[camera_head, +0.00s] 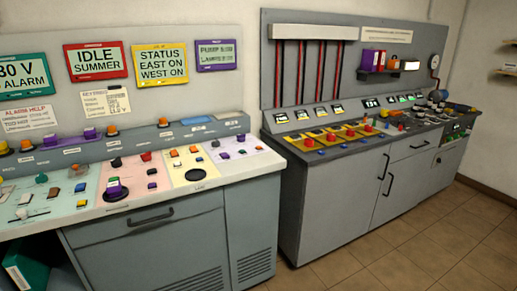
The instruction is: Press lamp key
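The key that the task names cannot be singled out for sure, as the small labels are too blurred to read. The near console (160,204) carries coloured panels with many keys. Its yellow panel (187,160) has a large dark round key (195,174) with a small label below it. The pink panel beside it has a purple-and-white key on a black base (114,188) and a red key (146,156). Orange lamps, such as one at the left (26,145), stand on the raised ledge. Neither of my grippers is in view.
Wall signs hang above, including a purple one (215,55) and a yellow one (160,65). A second grey bench (330,205) with more controls stands to the right, past a narrow gap. A green binder (25,266) is at lower left. Tiled floor (430,250) is clear at lower right.

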